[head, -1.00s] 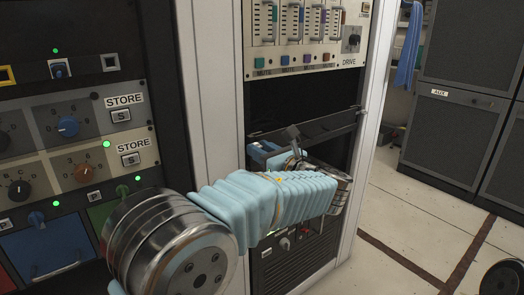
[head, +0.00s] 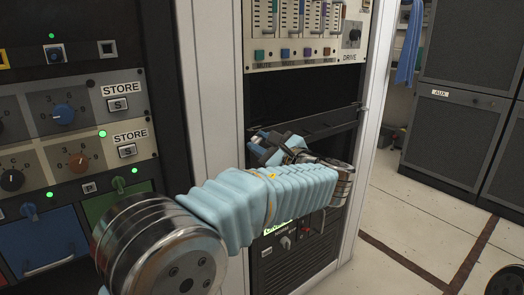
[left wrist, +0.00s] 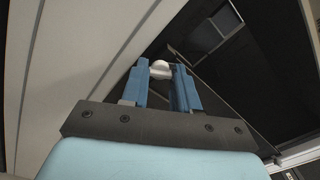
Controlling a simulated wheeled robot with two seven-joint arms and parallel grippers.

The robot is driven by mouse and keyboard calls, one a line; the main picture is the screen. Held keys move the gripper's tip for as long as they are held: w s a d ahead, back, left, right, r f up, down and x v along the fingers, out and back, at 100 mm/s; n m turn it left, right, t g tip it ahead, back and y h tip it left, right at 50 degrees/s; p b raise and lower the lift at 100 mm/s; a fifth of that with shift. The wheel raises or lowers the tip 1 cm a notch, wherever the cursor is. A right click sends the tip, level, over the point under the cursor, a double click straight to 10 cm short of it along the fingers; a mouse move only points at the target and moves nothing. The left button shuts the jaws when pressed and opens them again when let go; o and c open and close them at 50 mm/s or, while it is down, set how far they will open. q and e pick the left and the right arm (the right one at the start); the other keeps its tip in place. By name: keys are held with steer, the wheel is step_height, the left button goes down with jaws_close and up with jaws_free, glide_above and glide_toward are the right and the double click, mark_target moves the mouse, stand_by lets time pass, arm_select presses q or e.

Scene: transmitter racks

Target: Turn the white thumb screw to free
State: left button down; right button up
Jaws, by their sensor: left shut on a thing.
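The white thumb screw (left wrist: 160,68) shows in the left wrist view as a small pale rounded knob between the tips of the two blue fingers. My left gripper (left wrist: 164,80) is shut on it. In the head view my left gripper (head: 262,150) reaches into the dark opening of the middle rack, close to its left side. There the screw itself is hidden behind the gripper and arm. My right gripper is not in view.
A panel with sliders and a DRIVE knob (head: 354,34) sits above the dark opening. A lower unit (head: 287,258) lies below it. White rack posts (head: 212,110) stand beside the opening. At left is a panel with STORE buttons (head: 127,151). Grey cabinets (head: 455,130) stand at right across open floor.

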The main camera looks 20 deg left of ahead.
arm_select(q)
steer(key=n+b, duration=0.1)
steer(key=n, duration=0.1)
steer(key=n+b, duration=0.1)
steer(key=shift+f+n+b, duration=0.25)
steer(key=shift+n+b, duration=0.1)
steer(key=shift+n, duration=0.05)
steer(key=n+b, duration=0.3)
steer(key=shift+n, duration=0.3)
steer(key=shift+r+n+b, duration=0.15)
steer(key=shift+n+b, duration=1.5)
steer(key=shift+n, duration=0.55)
steer(key=c, duration=0.8)
jaws_free()
steer(key=shift+r, duration=0.1)
steer(key=shift+c, duration=0.2)
steer(key=p+v, duration=0.1)
steer(key=v, duration=1.3)
